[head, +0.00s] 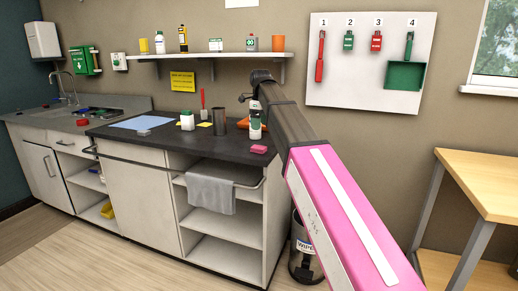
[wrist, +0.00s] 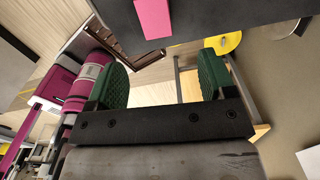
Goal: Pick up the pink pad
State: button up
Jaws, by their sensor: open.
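The pink pad (head: 259,149) lies flat on the dark countertop (head: 160,137), close to its right front edge in the head view. In the wrist view the pink pad (wrist: 153,18) shows at the top edge, partly cut off by the frame. My gripper (wrist: 162,82) is open, with its two green-padded fingers wide apart and nothing between them. The pad is ahead of the fingertips and apart from them. In the head view my arm reaches towards the right end of the counter; its jaws cannot be made out clearly there.
A towel (head: 211,194) hangs below the front edge. A wooden table (head: 490,180) stands at right. A bin (head: 304,255) is beside the counter.

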send_over(259, 147)
jog(key=f, duration=0.5)
jog(key=shift+w+d, duration=0.1)
jog(key=shift+d, duration=0.15)
jog(key=shift+a+f, duration=0.15)
jog(key=shift+f, duration=1.2)
jog(key=shift+a+f, duration=0.15)
jog(key=shift+f, duration=1.15)
jog(key=c, duration=1)
